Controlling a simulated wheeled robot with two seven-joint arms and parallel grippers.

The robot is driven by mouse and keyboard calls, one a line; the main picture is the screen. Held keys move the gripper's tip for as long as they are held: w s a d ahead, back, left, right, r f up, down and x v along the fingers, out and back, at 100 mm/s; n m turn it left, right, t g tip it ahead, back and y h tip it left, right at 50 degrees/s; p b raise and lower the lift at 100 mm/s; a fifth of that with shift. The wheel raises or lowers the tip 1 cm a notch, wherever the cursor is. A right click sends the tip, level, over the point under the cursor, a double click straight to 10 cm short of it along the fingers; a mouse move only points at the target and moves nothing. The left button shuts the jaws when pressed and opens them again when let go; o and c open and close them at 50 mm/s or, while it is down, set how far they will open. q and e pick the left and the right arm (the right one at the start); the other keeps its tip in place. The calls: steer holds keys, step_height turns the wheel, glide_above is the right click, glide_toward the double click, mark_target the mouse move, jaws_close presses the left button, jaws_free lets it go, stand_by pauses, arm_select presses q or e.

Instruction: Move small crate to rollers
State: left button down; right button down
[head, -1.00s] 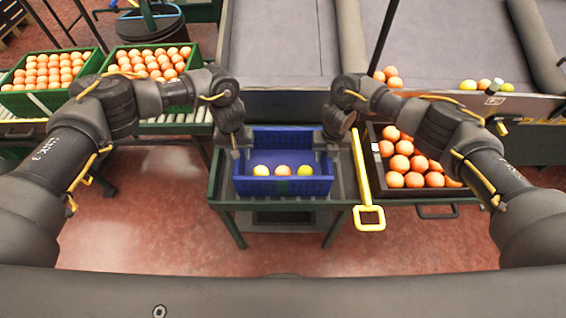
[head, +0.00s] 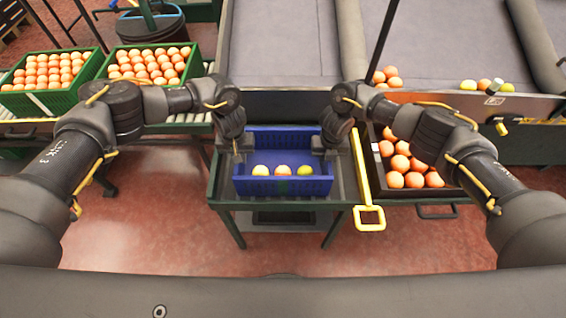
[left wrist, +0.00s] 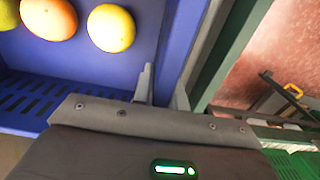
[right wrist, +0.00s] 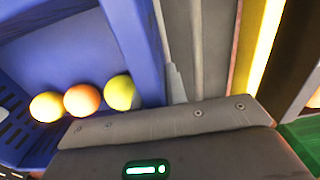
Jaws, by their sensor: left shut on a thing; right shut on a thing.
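The small blue crate (head: 283,186) stands on the green-framed stand (head: 222,204) in the middle of the head view. It holds three fruits in a row at its front, one orange between two yellowish ones. My left gripper (head: 240,152) is shut on the crate's left wall. My right gripper (head: 325,150) is shut on its right wall. The left wrist view shows the crate's wall (left wrist: 176,50) at the jaws, and the right wrist view shows the opposite wall (right wrist: 132,40). The roller conveyor (head: 190,122) is at the left. Whether the crate touches the stand is unclear.
Two green crates full of oranges (head: 50,98) (head: 152,92) stand on the rollers. A dark tray of oranges (head: 440,192) is right of the stand, beside a yellow handle (head: 369,217). Bare rollers show in front of the right green crate.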

arm_select(q)
steer(key=shift+r, duration=0.2)
arm_select(e)
steer(key=shift+r, duration=0.15)
